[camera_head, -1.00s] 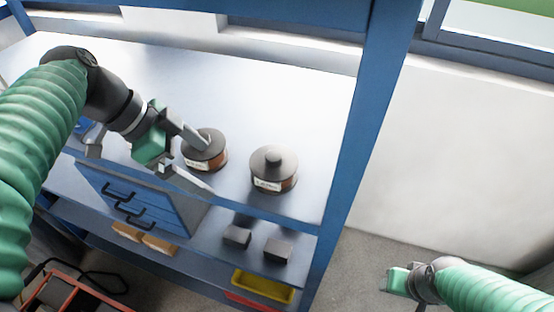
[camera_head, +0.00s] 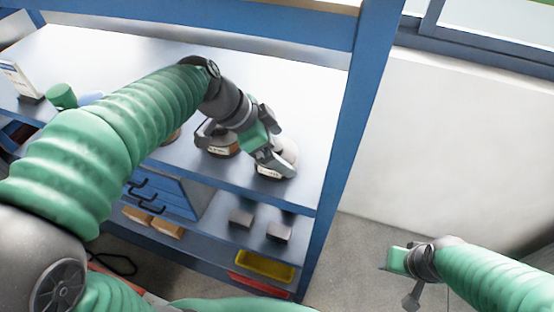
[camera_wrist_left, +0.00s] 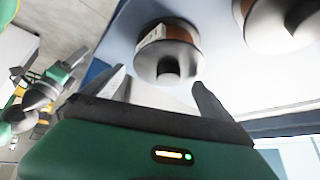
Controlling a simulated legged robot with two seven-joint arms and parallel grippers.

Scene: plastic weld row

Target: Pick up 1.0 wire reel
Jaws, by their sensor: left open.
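Two dark-topped wire reels with copper-brown sides and white labels stand on the shelf top. The right reel (camera_head: 288,153) is partly hidden behind my left gripper (camera_head: 280,162). The other reel (camera_head: 222,146) stands left of it, partly covered by my arm. The label print is too small to read. In the left wrist view, one reel (camera_wrist_left: 165,45) with a central knob is in front of and between the spread, empty fingers of my left gripper (camera_wrist_left: 160,82). The second reel (camera_wrist_left: 283,24) is at the upper right. My right gripper (camera_head: 398,264) hangs well away at the lower right; its jaws are unclear.
A blue post (camera_head: 352,110) rises right of the reels. A brown round edge (camera_head: 172,137) shows behind my arm. A sign (camera_head: 18,80) and green item (camera_head: 61,96) stand at the far left. Below are blue drawers (camera_head: 165,190), dark blocks (camera_head: 241,217) and a yellow bin (camera_head: 264,266).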

